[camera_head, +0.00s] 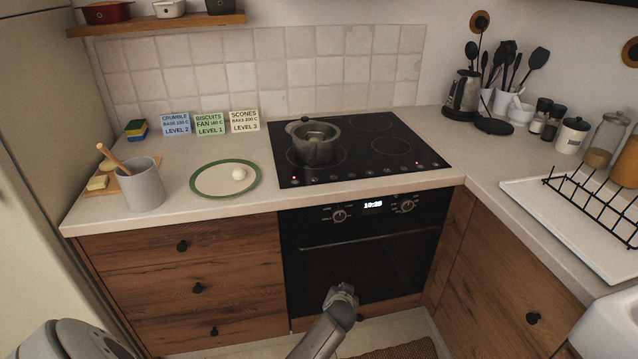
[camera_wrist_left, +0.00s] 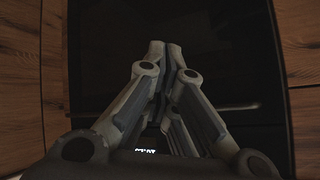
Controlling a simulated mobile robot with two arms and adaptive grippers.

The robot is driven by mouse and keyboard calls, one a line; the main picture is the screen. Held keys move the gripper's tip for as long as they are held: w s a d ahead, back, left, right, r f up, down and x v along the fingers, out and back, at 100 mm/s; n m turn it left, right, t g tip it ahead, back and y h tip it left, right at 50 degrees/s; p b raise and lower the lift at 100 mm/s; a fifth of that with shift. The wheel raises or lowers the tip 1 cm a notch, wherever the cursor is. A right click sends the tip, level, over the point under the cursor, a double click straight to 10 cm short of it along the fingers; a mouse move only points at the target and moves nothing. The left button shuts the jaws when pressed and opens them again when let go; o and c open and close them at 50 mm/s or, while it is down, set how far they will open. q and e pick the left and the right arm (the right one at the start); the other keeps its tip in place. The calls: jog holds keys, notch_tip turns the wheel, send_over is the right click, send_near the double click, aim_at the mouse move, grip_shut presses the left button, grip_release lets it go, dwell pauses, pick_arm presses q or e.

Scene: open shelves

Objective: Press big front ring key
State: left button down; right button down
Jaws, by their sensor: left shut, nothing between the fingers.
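The black hob (camera_head: 352,129) lies in the worktop with faint ring outlines, and a grey pot (camera_head: 317,152) stands on its left part. A row of small touch keys (camera_head: 357,174) runs along the hob's front edge, with red lights near its left and right ends. Their symbols are too small to read. My left gripper (camera_head: 341,292) is in front of the oven door, below the hob and apart from the keys. In the left wrist view its fingers (camera_wrist_left: 165,45) are together with nothing between them. My right gripper is out of view.
The oven (camera_head: 362,248) has two knobs, a lit clock and a bar handle. A green-rimmed plate (camera_head: 213,190) with a whitish ball and a grey utensil pot (camera_head: 143,186) stand left of the hob. A kettle (camera_head: 462,97) stands at the back right.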

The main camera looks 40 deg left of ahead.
pick_arm(q)
jog(key=w+a+r+n+y+b, duration=0.1)
jog(key=a+r, duration=0.3)
jog(key=r, duration=0.5)
jog(key=w+a+r+n+y+b, duration=0.1)
jog(key=w+a+r+n+y, duration=0.2)
jog(key=r, duration=0.7)
jog(key=w+a+r+n+t+y+b, duration=0.1)
jog(key=w+a+r+n+y+b, duration=0.1)
jog(key=r, duration=0.8)
jog(key=w+a+n, duration=0.1)
jog(key=a+n, duration=0.1)
jog(key=a, duration=0.1)
jog(key=shift+w+a+y, duration=0.15)
jog(key=shift+a+y, duration=0.15)
jog(key=shift+y, duration=0.1)
jog(key=shift+r, duration=0.1)
